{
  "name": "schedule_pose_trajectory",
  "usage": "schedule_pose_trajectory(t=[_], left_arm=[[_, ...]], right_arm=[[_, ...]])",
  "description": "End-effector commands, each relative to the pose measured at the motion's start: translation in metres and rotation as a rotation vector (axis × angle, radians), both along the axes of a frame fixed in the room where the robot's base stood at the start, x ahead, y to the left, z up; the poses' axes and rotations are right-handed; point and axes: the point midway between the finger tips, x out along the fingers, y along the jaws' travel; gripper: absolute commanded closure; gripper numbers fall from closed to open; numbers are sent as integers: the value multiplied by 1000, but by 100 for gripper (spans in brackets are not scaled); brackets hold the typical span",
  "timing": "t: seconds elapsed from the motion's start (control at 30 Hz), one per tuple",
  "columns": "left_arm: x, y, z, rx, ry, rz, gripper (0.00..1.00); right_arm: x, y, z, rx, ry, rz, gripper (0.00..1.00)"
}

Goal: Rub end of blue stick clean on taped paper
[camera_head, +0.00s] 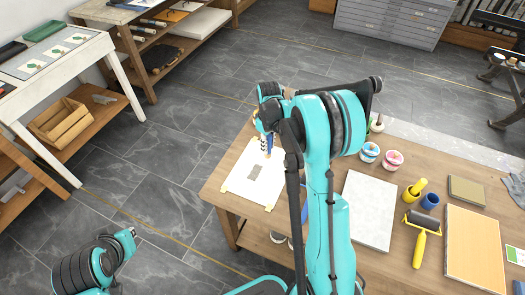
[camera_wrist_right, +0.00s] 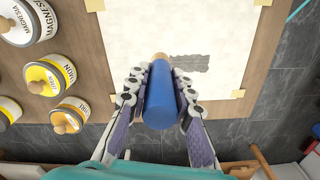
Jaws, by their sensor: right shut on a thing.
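My right gripper (camera_head: 266,138) is over the left part of the wooden table, shut on the blue stick (camera_wrist_right: 160,97). In the head view the stick (camera_head: 269,145) points down towards the white taped paper (camera_head: 239,184). In the wrist view the stick lies between both fingers, and its far end is over the paper (camera_wrist_right: 125,45), beside a grey smudge (camera_wrist_right: 190,62). I cannot tell whether the end touches the paper. Tape pieces hold the paper's corners. The smudge also shows in the head view (camera_head: 266,172). My left arm is at the lower left; its gripper is not visible.
The wooden table (camera_head: 222,203) carries two paint tubs (camera_head: 369,152), a white slab (camera_head: 366,210), a yellow roller (camera_head: 420,240) and a yellow cup (camera_head: 415,190). Several labelled jars (camera_wrist_right: 62,75) stand left of the paper in the wrist view. Floor is open beyond the table's left edge.

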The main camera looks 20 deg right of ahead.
Motion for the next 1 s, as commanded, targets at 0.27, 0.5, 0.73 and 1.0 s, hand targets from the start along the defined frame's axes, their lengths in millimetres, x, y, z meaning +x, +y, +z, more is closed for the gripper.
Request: schedule_pose_trajectory(t=[0.27,0.5,0.73,1.0], left_arm=[[0,0,16,0,0,0,100],[0,0,16,0,0,0,100],[0,0,16,0,0,0,100],[0,0,15,0,0,0,100]], right_arm=[[2,6,24,0,0,0,100],[2,7,25,0,0,-1,100],[2,7,25,0,0,-1,100],[-13,33,22,0,0,-68,100]])
